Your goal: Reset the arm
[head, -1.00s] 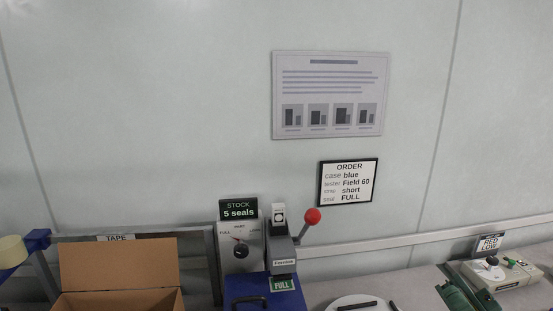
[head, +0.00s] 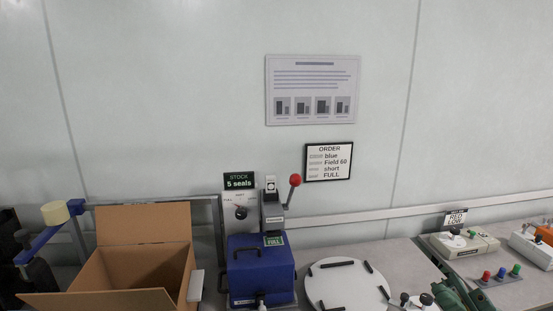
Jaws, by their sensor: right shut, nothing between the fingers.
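My right gripper is hard to make out in this view and I cannot place it with certainty. It is shut, with nothing between its fingers. I cannot make out my left gripper. A blue case (head: 262,270) with a dark handle sits in front of the sealing press, which has a red ball lever (head: 294,181). A green FULL label (head: 274,240) shows on the press. An open cardboard box (head: 146,225) stands left of the case.
A white round plate (head: 345,288) carries several dark strips. Green tester parts (head: 455,294) lie to its right. A beige tester (head: 463,243) and a panel of coloured buttons (head: 500,275) stand further right. A tape dispenser (head: 50,230) is at the left. An order sign (head: 329,162) hangs on the wall.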

